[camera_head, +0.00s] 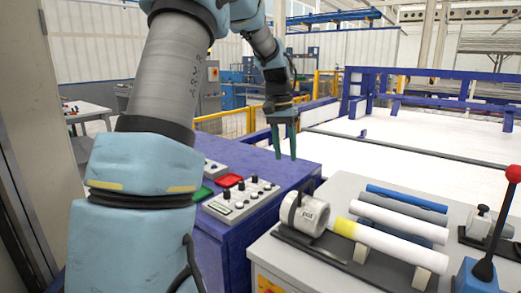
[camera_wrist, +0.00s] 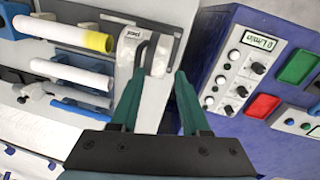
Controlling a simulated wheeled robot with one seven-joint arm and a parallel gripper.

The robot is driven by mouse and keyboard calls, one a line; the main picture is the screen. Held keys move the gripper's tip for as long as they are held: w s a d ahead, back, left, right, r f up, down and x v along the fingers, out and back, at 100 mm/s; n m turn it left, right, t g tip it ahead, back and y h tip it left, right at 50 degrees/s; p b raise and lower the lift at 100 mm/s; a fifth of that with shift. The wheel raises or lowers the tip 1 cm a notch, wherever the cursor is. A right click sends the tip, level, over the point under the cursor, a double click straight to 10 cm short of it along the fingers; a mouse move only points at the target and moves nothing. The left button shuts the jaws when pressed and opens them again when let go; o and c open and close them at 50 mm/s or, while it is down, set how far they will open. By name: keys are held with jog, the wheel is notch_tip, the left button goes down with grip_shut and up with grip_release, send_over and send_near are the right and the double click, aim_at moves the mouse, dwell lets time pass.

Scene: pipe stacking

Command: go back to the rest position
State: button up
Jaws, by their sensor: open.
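My gripper (camera_head: 286,155) has two green fingers pointing down above the far part of the blue control cabinet (camera_head: 240,240). The fingers are apart with nothing between them, and the wrist view also shows the gap (camera_wrist: 160,76). A white pipe with a yellow end (camera_head: 390,245) lies on the grey bench, its yellow end towards a round light-coloured fitting (camera_head: 312,215). Behind it lie a white pipe (camera_head: 402,222), a grey pipe (camera_head: 405,207) and a blue pipe (camera_head: 407,197). The yellow-ended pipe also shows at upper left in the wrist view (camera_wrist: 60,33).
A button panel (camera_head: 242,198) with black knobs, a red block (camera_head: 228,180) and a green block (camera_head: 201,193) are on the cabinet. A red-knobbed lever (camera_head: 492,235) stands at right. A white bed with blue rails (camera_head: 400,160) lies behind. The space around my gripper looks clear.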

jog(key=s+a+f+n+t, duration=0.1)
jog(key=s+a+f+n, duration=0.2)
jog(key=s+a, duration=0.6)
jog(key=s+a+f+n+t+y, duration=0.1)
jog(key=s+a+f+n, duration=0.2)
jog(key=s+a+f, duration=0.3)
jog(key=s+a, duration=0.3)
jog(key=a, duration=0.1)
jog(key=shift+s, duration=0.15)
jog(key=shift+f, duration=0.1)
